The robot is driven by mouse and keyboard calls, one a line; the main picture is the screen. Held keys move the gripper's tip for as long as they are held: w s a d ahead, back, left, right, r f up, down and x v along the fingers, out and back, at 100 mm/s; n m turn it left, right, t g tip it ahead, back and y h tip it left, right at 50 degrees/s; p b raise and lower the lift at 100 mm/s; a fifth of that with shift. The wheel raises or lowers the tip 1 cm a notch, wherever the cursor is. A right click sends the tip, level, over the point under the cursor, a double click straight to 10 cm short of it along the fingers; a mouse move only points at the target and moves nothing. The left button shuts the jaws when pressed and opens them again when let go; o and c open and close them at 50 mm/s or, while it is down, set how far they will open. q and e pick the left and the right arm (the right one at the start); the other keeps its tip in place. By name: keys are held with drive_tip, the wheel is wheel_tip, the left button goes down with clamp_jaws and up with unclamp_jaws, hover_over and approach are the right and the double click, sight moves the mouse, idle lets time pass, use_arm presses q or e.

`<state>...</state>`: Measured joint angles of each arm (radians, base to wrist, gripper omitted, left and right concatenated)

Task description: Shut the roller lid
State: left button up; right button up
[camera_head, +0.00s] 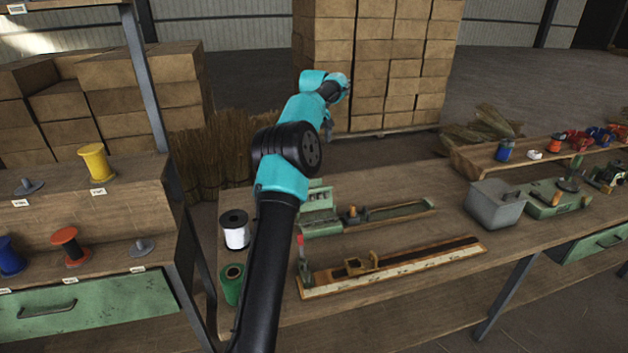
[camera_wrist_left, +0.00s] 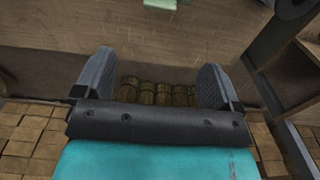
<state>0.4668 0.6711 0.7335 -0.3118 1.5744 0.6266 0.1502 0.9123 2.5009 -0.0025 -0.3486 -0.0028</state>
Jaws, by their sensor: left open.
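A long green bench device (camera_head: 385,214) lies on the workbench in the head view. A green panel with light fittings (camera_head: 318,199) stands raised at its left end, partly hidden by my left arm; I cannot tell for sure that it is the roller lid. My left gripper (camera_head: 328,130) is above and beyond the back edge of the bench, apart from the device and small in this view. In the left wrist view, my left gripper (camera_wrist_left: 157,64) has its two fingers spread wide with nothing between them. My right gripper is not in view.
A wooden rail tool (camera_head: 390,268) lies in front of the green device. White (camera_head: 235,232) and green (camera_head: 231,282) spools stand left of it. A grey bin (camera_head: 495,205) is to the right. A spool shelf (camera_head: 118,215) stands left; stacked boxes (camera_head: 372,65) stand behind.

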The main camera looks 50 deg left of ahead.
sight(315, 179)
use_arm(q)
wheel_tip(315, 179, down, 16)
drive_tip(key=shift+f, duration=0.15)
idle(0.4)
drive_tip(key=c, duration=1.3)
drive_tip(key=shift+d, duration=0.15)
